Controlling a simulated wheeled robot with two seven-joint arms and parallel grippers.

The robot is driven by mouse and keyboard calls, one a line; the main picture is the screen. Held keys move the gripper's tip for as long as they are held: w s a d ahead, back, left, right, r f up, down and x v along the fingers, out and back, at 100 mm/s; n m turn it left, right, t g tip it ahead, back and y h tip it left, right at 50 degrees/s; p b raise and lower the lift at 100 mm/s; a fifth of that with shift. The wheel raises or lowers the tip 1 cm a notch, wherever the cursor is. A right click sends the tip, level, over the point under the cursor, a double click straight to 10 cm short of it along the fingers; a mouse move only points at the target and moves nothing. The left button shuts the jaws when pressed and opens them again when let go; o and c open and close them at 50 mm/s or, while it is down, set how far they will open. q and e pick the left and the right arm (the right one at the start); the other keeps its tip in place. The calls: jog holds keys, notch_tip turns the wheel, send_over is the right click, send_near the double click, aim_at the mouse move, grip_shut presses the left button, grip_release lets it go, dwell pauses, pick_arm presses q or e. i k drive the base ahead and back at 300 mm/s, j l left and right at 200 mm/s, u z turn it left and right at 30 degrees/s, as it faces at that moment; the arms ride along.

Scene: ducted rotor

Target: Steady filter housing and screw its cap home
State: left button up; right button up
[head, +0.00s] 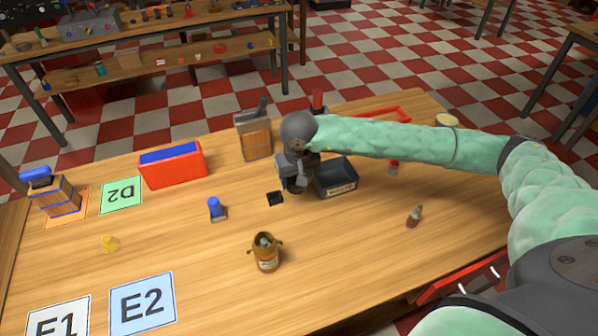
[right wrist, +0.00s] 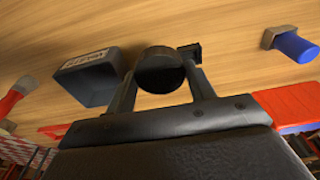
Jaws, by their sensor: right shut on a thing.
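My right gripper (head: 290,184) points down over the middle of the table. In the right wrist view its fingers (right wrist: 163,85) are shut on a dark round cap-like piece (right wrist: 160,68); in the head view the gripper mostly hides this piece. A brown jar-like body (head: 265,257) with two side lugs, a pale label and something grey at its top stands upright near the front, apart from the gripper; it looks like the filter housing, but I cannot be sure. My left gripper is not in view.
A dark labelled bin (head: 336,180) is close right of my right gripper. The front middle table is mostly clear.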

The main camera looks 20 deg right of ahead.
aim_at(267, 259)
jog(key=k+j+z, duration=0.4)
jog(key=k, duration=0.4)
jog(key=k+j+z, duration=0.2)
jog(key=k, duration=0.2)
